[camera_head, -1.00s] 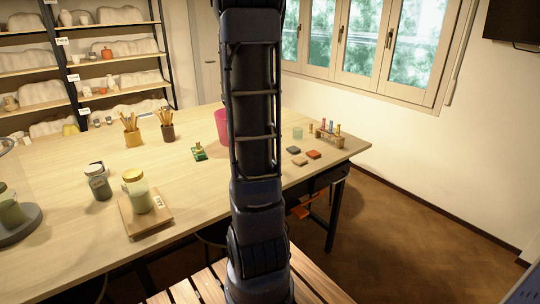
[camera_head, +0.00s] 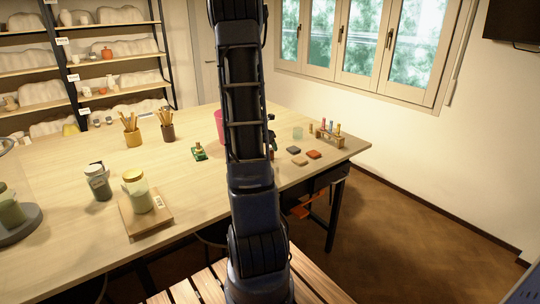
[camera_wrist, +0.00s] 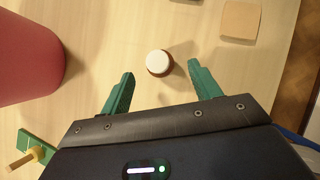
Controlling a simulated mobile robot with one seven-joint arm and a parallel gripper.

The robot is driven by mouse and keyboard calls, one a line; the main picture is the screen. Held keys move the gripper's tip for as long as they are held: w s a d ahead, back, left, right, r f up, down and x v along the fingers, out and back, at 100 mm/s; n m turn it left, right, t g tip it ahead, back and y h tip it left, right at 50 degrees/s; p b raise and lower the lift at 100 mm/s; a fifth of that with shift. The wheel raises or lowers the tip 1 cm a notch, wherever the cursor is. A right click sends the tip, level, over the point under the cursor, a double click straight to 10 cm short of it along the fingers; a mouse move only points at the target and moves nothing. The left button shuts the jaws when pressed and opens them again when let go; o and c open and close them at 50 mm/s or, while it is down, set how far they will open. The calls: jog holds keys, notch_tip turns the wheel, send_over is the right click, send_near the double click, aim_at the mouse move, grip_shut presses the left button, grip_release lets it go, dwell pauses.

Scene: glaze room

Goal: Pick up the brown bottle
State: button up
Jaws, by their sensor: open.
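The brown bottle (camera_wrist: 159,64) shows in the wrist view from above, with a round white cap and a brown edge around it. It stands on the pale wooden table (camera_wrist: 90,90). My gripper (camera_wrist: 161,70) is open, with one green finger on each side below the bottle in the picture. The bottle is near the gap between the fingertips, and neither finger appears to touch it.
A tan tile (camera_wrist: 241,19) lies at upper right. In the head view, a tube rack (camera_head: 328,139) stands near the right edge and a capped jar (camera_head: 138,194) at left.

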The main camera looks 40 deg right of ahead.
jog(key=shift+x, duration=2.8)
jog(key=shift+a+f, duration=0.1)
jog(key=shift+a, duration=0.05)
jog(key=c, duration=1.1)
